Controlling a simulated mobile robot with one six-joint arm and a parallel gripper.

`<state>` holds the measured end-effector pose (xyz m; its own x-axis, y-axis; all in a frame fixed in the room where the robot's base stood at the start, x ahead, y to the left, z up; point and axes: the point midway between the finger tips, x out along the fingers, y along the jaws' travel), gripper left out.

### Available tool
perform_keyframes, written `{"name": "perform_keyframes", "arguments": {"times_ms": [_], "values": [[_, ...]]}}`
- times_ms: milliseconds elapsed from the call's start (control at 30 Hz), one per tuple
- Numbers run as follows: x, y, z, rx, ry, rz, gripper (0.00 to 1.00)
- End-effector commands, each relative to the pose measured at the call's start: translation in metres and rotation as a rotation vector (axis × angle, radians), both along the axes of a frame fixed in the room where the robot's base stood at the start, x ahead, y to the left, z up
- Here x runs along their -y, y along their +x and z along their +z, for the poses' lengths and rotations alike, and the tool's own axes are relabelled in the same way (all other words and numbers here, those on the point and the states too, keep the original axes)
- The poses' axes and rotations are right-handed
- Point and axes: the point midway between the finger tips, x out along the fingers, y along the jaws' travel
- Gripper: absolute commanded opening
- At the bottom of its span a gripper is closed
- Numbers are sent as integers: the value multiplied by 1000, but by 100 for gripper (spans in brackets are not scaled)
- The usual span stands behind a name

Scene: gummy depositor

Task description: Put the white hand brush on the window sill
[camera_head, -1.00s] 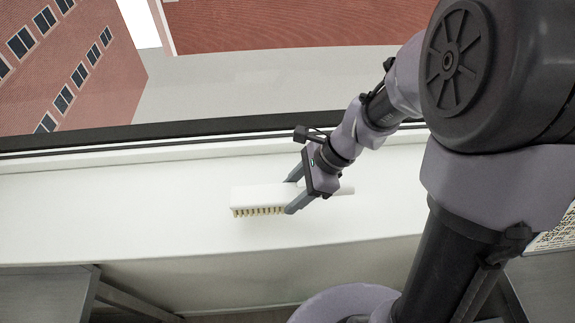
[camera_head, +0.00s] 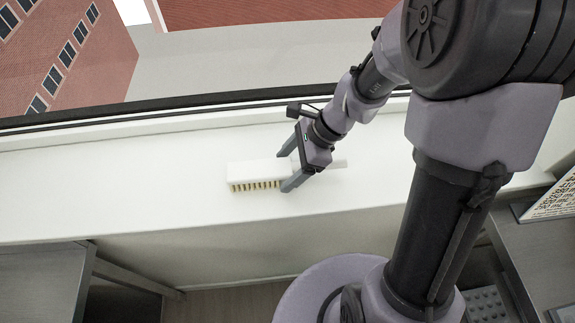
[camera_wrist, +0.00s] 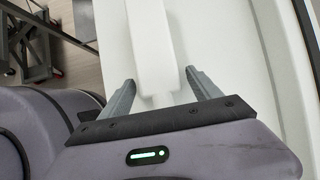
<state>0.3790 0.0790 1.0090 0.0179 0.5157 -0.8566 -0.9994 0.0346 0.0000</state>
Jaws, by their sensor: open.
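The white hand brush (camera_head: 255,174) lies on the white window sill (camera_head: 120,195), its yellowish bristles showing along the near side and its handle pointing right. My gripper (camera_head: 288,170) is open, with one finger on each side of the brush. In the wrist view, the brush (camera_wrist: 153,50) runs between the two spread fingers of my gripper (camera_wrist: 160,88), with a gap beside each finger. My gripper's body hides part of the handle in the head view.
The dark window frame (camera_head: 150,109) runs behind the sill. A grey table (camera_head: 40,285) stands at the lower left and another grey surface (camera_head: 545,255) at the right, with a printed sheet (camera_head: 555,200) on it. The sill left of the brush is clear.

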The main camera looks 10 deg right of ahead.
Motion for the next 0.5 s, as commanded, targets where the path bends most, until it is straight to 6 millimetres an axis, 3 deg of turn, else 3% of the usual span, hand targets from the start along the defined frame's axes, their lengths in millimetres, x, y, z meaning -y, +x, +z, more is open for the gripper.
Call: {"name": "perform_keyframes", "arguments": {"times_ms": [133, 300, 500], "values": [[5, 1, 16, 3, 0, -2, 72], [31, 0, 61, 4, -1, -3, 72], [55, -1, 98, 3, -1, -2, 72]]}}
